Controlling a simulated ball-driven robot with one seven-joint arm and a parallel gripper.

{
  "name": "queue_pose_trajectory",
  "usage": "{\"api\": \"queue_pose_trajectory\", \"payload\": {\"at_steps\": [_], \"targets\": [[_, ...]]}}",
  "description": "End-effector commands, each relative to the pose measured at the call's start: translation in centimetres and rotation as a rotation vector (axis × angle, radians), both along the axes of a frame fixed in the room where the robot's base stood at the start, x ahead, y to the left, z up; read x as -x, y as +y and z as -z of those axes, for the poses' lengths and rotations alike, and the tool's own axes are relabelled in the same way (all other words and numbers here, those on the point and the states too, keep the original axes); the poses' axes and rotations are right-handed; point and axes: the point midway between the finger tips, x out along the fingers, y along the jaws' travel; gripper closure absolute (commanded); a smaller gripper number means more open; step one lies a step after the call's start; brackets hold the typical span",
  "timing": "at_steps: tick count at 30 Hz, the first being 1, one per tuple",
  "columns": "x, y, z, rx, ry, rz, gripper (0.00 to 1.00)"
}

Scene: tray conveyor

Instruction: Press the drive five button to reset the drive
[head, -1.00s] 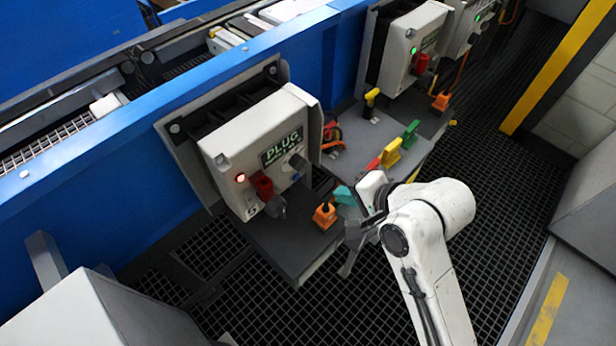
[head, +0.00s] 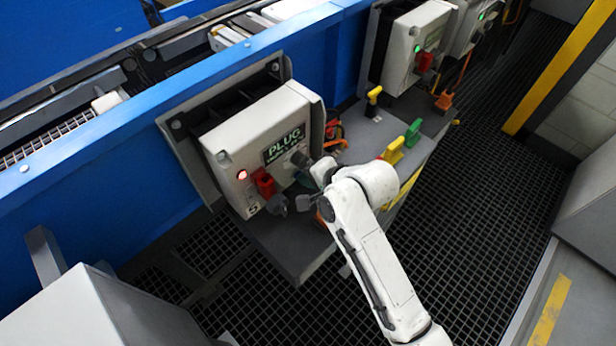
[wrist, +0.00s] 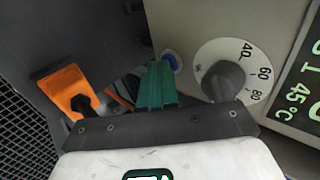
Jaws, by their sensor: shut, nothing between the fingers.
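In the wrist view, a round blue button (wrist: 172,62) sits left of the dial (wrist: 223,80), which is marked 40, 60, 80. My gripper (wrist: 158,72) is shut and empty, its green fingertips just beside the button and overlapping its edge in the picture. I cannot tell if they touch it. In the head view, my gripper (head: 306,182) is at the box front, partly hidden by my arm.
A grey shelf (head: 280,240) lies under the box. An orange plug (wrist: 68,92) stands on it, close to my fingers. Another drive box (head: 405,50) shows a green lamp.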

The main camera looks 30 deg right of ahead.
Motion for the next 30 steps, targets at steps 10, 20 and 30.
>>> {"api": "queue_pose_trajectory", "payload": {"at_steps": [10,20,30], "targets": [[-0.1,0.1,0.0,0.0,0.0,0.0,1.0],[-1.9,0.7,-0.1,-0.002,-0.003,-0.001,1.0],[-2.1,0.7,-0.3,-0.003,-0.007,-0.002,1.0]]}}
